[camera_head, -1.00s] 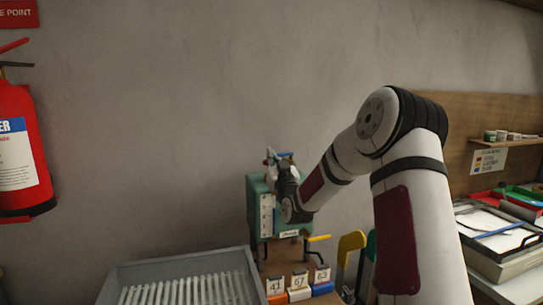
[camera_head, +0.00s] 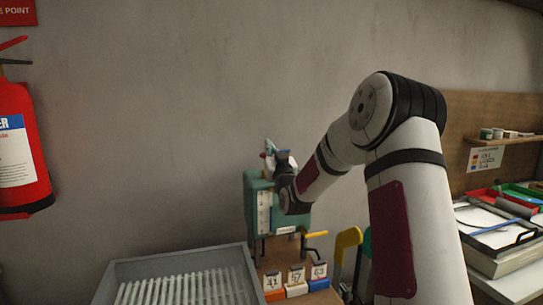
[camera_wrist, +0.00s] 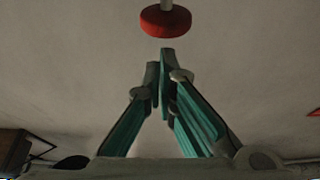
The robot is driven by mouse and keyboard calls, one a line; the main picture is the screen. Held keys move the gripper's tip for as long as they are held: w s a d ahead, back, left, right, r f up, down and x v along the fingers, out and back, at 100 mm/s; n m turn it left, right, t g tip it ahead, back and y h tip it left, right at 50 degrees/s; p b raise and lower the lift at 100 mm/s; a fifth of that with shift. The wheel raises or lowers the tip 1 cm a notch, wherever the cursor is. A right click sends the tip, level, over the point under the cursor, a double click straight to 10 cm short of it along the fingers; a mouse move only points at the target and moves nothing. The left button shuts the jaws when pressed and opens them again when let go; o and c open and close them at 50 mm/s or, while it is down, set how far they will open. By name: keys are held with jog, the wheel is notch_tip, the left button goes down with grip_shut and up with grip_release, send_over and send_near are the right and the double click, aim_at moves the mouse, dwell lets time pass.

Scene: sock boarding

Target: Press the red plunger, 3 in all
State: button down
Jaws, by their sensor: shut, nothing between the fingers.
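The red plunger (camera_wrist: 166,20) shows at the top of the wrist view as a round red head on a pale stem. My gripper (camera_wrist: 161,58) is shut and empty, its fingertips close beside the red head in that picture, with a small gap between them. In the head view my gripper (camera_head: 269,148) is small and partly hidden by my wrist. It is over the top of a green box-shaped device (camera_head: 250,205) with a pale scale strip on its front. The plunger cannot be made out clearly in the head view.
A grey tray with white ribs (camera_head: 125,268) stands in front at the left. Several numbered blocks (camera_head: 296,290) sit below the device, near a yellow handle (camera_head: 347,238). A fire extinguisher (camera_head: 18,160) hangs at far left. Trays and papers (camera_head: 495,255) lie at right.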

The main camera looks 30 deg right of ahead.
jog(key=v, duration=0.9)
jog(key=shift+b, duration=0.3)
jog(key=shift+w, duration=0.1)
dwell(1.8)
jog(key=s+a+n+g+y+p, duration=0.1)
jog(key=s+a+g+y, duration=0.1)
jog(key=s+a+g, duration=0.35)
jog(key=s+a+n+g+y+p, duration=0.1)
jog(key=s+a+n+g, duration=0.1)
jog(key=a, duration=0.6)
jog(key=s+a+f+g+y, duration=0.1)
jog(key=s+a+g, duration=0.2)
jog(key=s, duration=0.8)
jog(key=s+a+f+g+y, duration=0.1)
jog(key=s+a+f+g, duration=0.1)
jog(key=s, duration=0.9)
jog(key=s+a+f+g+y+p, duration=0.1)
jog(key=s+a+g, duration=0.3)
jog(key=s, duration=0.7)
jog(key=shift+a, duration=0.7)
jog(key=shift+w+f+g, duration=0.1)
jog(key=shift+w+g, duration=0.05)
jog(key=shift+g, duration=0.1)
